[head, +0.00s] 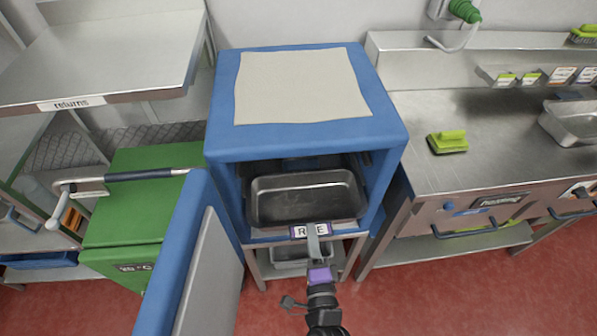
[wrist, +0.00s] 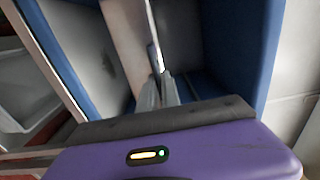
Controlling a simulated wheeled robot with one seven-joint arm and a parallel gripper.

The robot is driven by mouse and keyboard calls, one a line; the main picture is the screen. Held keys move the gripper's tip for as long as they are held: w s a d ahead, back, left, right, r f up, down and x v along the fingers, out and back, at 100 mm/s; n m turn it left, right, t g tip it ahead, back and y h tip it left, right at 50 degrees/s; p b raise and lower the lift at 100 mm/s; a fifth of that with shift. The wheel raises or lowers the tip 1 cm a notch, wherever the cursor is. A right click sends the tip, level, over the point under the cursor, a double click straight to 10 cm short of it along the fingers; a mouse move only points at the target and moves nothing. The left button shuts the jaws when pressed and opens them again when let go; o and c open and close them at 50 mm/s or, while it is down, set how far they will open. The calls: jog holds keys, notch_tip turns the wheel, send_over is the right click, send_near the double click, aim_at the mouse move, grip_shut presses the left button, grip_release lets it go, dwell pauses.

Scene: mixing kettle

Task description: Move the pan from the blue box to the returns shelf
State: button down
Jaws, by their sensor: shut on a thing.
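The pan (head: 306,205), a dark metal rectangular tray, sits in the opening of the blue box (head: 300,146). The box's door (head: 190,255) stands open to the left. My gripper (head: 313,232) reaches in from the front and is shut on the pan's front rim, partly covering a label there. In the wrist view its fingertips (wrist: 160,85) close on a thin edge. The returns shelf (head: 120,50), a steel surface with a "returns" label on its front edge, is at upper left and its visible top is bare.
A green box (head: 140,205) with a bar handle (head: 150,175) stands between the open door and the returns shelf. Another metal pan (head: 290,252) sits below the blue box. Red floor (head: 400,300) is open in front.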

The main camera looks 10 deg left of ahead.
jog(key=v, duration=1.4)
jog(key=shift+s+r, duration=0.2)
jog(key=shift+d, duration=0.1)
